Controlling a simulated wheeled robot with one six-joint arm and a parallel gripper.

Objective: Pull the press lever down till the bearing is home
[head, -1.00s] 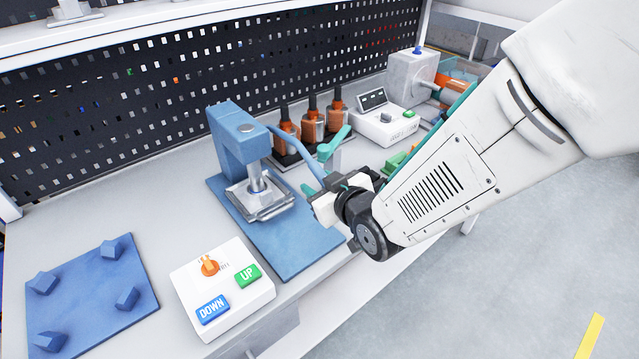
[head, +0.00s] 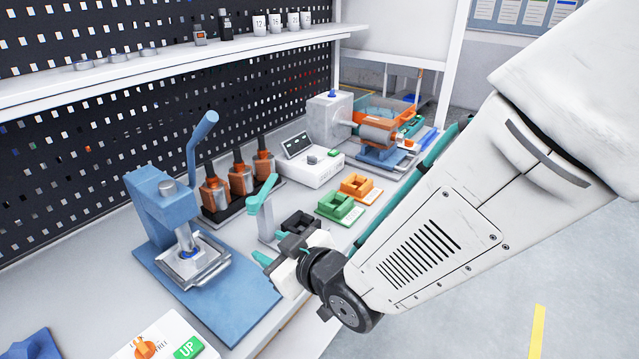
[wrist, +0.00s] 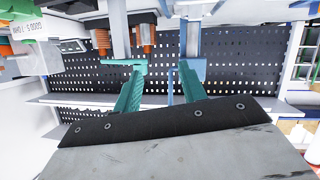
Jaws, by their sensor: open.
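The blue press (head: 150,205) stands on its blue base plate (head: 240,300) at left in the head view. Its blue lever (head: 197,145) points up, and the steel ram top sticks out above the press head. Below the ram sits a square metal holder (head: 212,268) with a blue ring in it; I cannot tell how deep the bearing sits. My gripper (head: 268,262) is right of the press, apart from the lever and lower than its tip. In the wrist view its teal fingers (wrist: 160,78) are spread with nothing between them.
Green (head: 340,208) and orange (head: 357,187) fixtures lie to the right. The button box (head: 165,340) is at front left.

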